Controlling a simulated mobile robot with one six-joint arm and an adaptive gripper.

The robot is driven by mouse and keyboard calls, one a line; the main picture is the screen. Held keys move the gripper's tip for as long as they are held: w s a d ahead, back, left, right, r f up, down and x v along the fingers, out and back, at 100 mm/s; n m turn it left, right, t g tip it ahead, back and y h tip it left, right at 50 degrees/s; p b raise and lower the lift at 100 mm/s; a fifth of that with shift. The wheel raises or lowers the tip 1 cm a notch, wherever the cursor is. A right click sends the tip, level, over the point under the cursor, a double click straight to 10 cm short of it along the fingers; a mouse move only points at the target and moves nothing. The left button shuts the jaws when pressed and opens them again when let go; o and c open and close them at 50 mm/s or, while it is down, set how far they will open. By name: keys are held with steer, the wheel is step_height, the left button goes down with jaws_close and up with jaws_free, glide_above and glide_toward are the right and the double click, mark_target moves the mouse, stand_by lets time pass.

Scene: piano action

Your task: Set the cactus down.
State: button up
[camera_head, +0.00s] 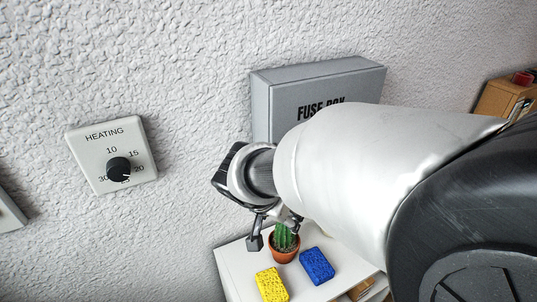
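The cactus (283,237) is green and stands upright in a terracotta pot (285,255). It is at the lower middle of the head view, over a white surface (235,272). My gripper (275,229) points down at the cactus, with one dark finger to its left and the other partly behind my arm near its top. I cannot tell whether the fingers touch the cactus or how far they are closed. I also cannot tell whether the pot rests on the surface or is a little above it.
A yellow sponge (272,285) and a blue sponge (317,265) lie close in front of the pot. A grey fuse box (330,85) and a white heating dial (112,155) are on the wall. My arm hides much of the right side. The white surface's left part is bare.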

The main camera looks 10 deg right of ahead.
steer(key=s+d+r+n+y, duration=0.1)
steer(key=s+d+r+n, duration=0.1)
steer(key=s, duration=0.4)
steer(key=s+d+r+n+y, duration=0.1)
steer(key=s+d+r+n, duration=0.1)
steer(key=s, duration=0.5)
steer(key=s+d+r+n+y, duration=0.1)
steer(key=s+d+r+n, duration=0.1)
steer(key=s, duration=0.5)
steer(key=shift+s+n+y, duration=0.2)
steer(key=shift+n+y, duration=0.1)
steer(key=shift+n, duration=0.3)
